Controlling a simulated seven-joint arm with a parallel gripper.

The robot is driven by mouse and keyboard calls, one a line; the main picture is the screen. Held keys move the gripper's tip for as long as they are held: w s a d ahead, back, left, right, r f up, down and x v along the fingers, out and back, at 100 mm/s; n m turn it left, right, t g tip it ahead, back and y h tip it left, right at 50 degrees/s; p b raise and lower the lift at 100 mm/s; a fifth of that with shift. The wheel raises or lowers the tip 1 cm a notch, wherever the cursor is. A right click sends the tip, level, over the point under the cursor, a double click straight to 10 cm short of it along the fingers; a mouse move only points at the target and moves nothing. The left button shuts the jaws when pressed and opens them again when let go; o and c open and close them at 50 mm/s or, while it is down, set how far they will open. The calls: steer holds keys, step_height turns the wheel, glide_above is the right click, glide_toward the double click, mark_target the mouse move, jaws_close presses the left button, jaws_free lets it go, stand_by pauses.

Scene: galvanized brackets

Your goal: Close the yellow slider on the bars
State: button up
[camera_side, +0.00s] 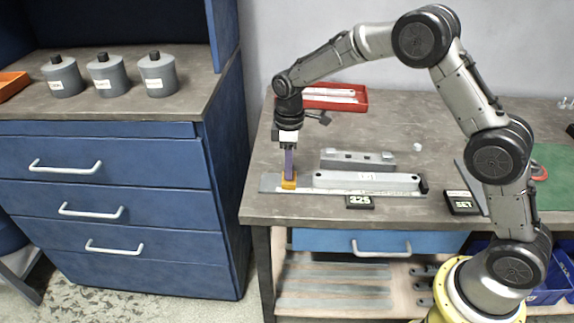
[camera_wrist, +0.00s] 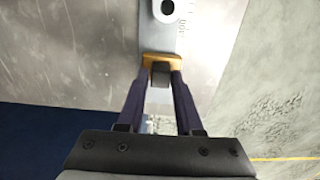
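The yellow slider (camera_side: 288,184) is at the left end of the flat metal strip (camera_side: 271,182) on the bench. In the wrist view the slider (camera_wrist: 163,58) is an orange-yellow piece with a dark grey block on its near side. My gripper (camera_side: 289,174) points down over the slider. In the wrist view the two dark purple fingers of my gripper (camera_wrist: 160,76) lie on either side of the grey block, with no clear gap seen. A long grey bar (camera_side: 340,180) with a white label lies to the right along the strip. The fingertips' lower contact is hidden.
A second grey block (camera_side: 343,161) lies behind the bar. A black display reading 325 (camera_side: 360,202) and a SET box (camera_side: 463,203) stand near the front edge. A red tray (camera_side: 336,98) is at the back. The bench left of the strip ends close by.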

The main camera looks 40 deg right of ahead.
steer(key=o, duration=0.3)
step_height(320, 180, up, 14)
steer(key=shift+f, duration=0.1)
stand_by(0.5)
